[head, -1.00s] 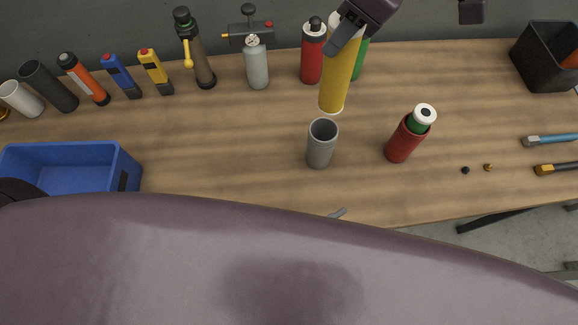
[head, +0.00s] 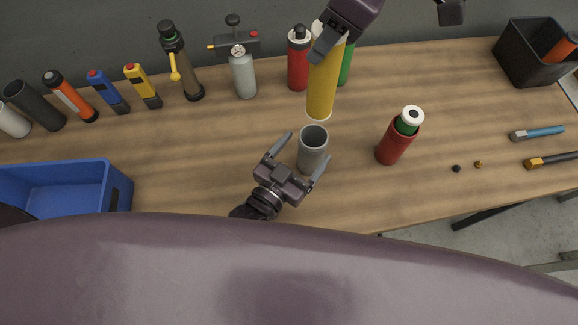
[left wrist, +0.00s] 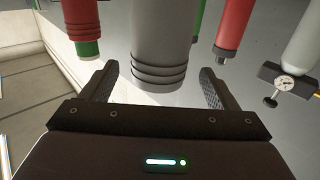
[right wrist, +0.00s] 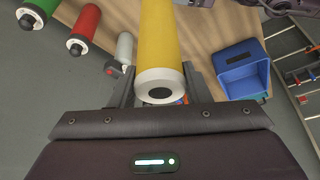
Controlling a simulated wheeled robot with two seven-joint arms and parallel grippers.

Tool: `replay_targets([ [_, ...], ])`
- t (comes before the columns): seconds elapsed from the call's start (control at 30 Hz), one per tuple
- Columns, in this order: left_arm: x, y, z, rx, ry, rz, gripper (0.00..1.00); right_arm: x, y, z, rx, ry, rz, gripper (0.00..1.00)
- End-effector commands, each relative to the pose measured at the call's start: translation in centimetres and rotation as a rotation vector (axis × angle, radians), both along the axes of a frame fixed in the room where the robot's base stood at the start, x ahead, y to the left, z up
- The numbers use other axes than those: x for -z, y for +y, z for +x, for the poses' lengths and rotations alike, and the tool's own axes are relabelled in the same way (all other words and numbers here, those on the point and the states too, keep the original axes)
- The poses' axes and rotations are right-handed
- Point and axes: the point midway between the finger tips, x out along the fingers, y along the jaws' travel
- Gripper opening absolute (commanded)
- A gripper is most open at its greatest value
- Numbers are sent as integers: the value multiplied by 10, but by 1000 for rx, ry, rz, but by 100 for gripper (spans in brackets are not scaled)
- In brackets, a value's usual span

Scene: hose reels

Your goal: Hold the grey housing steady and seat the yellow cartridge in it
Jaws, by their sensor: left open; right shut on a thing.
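The grey housing (head: 312,155) is an open-topped cylinder standing upright on the bench; it also shows in the left wrist view (left wrist: 159,40). My left gripper (head: 304,152) is open, with one finger on each side of the housing, and no clear contact shows. The yellow cartridge (head: 322,90) is held upright, its lower end just above and behind the housing's mouth in the head view. My right gripper (head: 328,42) is shut on its upper part. In the right wrist view the cartridge (right wrist: 162,40) shows a white end with a dark centre between the fingers.
A red cylinder with a green and white insert (head: 392,145) stands right of the housing. Bottles and tools line the back, including a red bottle (head: 298,65). A blue bin (head: 118,190) is at left, a black bin (head: 505,62) at right. Bench left of the housing is clear.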

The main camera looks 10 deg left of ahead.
Motion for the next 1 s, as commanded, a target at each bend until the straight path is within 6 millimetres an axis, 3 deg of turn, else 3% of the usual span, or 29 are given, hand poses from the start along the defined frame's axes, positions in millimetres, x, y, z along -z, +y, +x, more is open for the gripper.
replay_targets([
  [0.23,0,-16,30,1,-1,0,82,0,0,0,0,0,1,5],
  [0.67,0,-19,37,1,0,0,80,0,0,0,0,0,1,5],
  [1.0,0,-19,36,1,1,0,36,0,0,0,0,0,1,5],
])
